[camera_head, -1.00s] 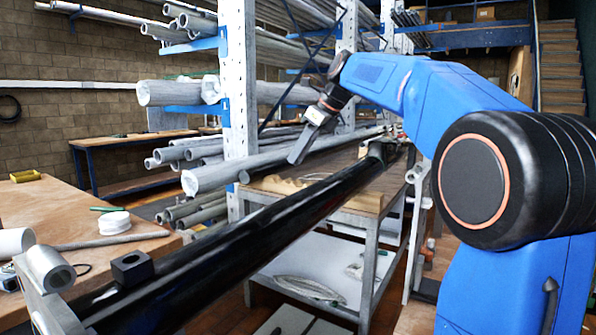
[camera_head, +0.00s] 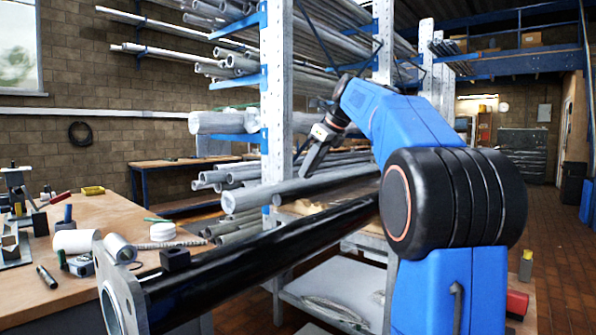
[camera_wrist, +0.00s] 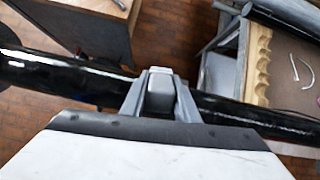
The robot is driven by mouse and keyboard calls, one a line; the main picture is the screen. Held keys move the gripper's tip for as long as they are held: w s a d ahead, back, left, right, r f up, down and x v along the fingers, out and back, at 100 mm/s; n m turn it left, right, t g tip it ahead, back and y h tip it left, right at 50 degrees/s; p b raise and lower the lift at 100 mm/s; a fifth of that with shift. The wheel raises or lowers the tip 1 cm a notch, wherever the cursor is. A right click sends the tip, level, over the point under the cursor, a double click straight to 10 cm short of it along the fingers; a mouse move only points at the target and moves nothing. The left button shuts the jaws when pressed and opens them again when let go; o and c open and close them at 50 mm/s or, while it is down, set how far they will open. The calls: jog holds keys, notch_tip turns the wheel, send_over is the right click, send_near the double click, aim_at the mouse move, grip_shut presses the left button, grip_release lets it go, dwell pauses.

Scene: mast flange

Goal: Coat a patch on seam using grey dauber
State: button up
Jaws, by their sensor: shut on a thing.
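A long black tube, the mast (camera_head: 265,248), runs from the lower left up to the right, with a grey flange (camera_head: 122,297) at its near left end. I cannot make out the seam or any coating on it. My gripper (camera_head: 312,160) is above the tube, pointing down. In the wrist view it is shut on a grey block-like thing, seemingly the grey dauber (camera_wrist: 160,90), held between its two fingers. The black tube passes behind it in that view (camera_wrist: 60,76). I cannot tell whether the dauber touches the tube.
A small black block (camera_head: 175,259) sits on the tube near the flange. A wooden bench (camera_head: 110,222) at left holds tools, a white roll and a tape measure. A rack post (camera_head: 275,100) and pipes stand behind the arm. Brick floor is open at right (camera_head: 550,245).

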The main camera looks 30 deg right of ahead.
notch_tip(320, 180, down, 2)
jog(key=shift+a+f, duration=0.1)
jog(key=shift+f, duration=1.3)
